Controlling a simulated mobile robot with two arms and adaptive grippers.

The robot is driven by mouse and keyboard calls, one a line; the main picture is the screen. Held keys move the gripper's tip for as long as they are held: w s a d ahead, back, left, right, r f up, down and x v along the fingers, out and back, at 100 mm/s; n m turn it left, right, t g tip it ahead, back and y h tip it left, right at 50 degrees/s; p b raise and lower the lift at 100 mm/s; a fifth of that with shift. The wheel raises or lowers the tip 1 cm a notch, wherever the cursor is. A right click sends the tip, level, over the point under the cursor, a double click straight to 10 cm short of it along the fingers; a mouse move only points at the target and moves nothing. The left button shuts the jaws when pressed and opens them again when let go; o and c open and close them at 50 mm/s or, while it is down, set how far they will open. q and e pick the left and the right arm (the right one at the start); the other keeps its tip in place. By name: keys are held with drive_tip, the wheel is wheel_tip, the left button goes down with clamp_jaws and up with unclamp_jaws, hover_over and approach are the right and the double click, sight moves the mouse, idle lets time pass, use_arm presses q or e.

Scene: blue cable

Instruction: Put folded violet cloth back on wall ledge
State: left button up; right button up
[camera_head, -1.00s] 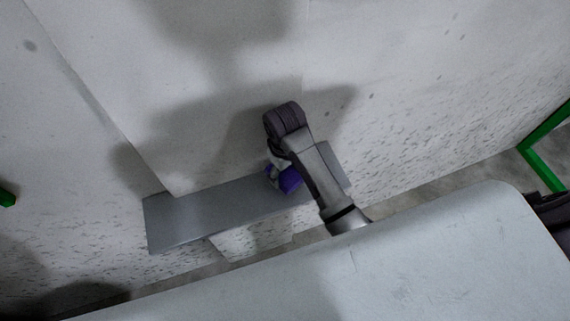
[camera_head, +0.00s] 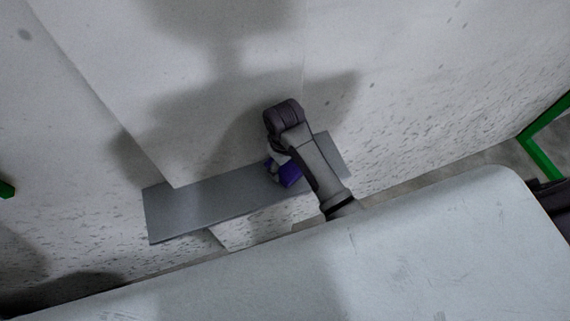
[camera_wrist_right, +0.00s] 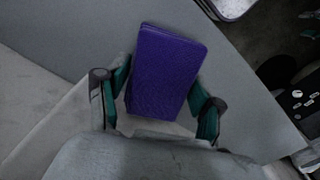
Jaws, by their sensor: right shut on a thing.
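The folded violet cloth (camera_head: 290,175) is a small block in the head view, seen over the grey wall ledge (camera_head: 200,208). In the right wrist view the cloth (camera_wrist_right: 165,72) lies between the two fingers of my right gripper (camera_wrist_right: 160,108), with the ledge behind it. My right gripper (camera_head: 274,172) is shut on the cloth and is partly hidden by my own arm in the head view. I cannot tell whether the cloth touches the ledge. My left gripper is not in view.
The ledge is bare left of the cloth. A pale table (camera_head: 400,250) with a rounded corner fills the front. A pale wall (camera_head: 400,70) rises behind the ledge. Green frame pieces (camera_head: 540,150) stand at the right, and another shows at the left edge.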

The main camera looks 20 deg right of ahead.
drive_tip(key=shift+f, duration=0.35)
drive_tip(key=o, duration=1.2)
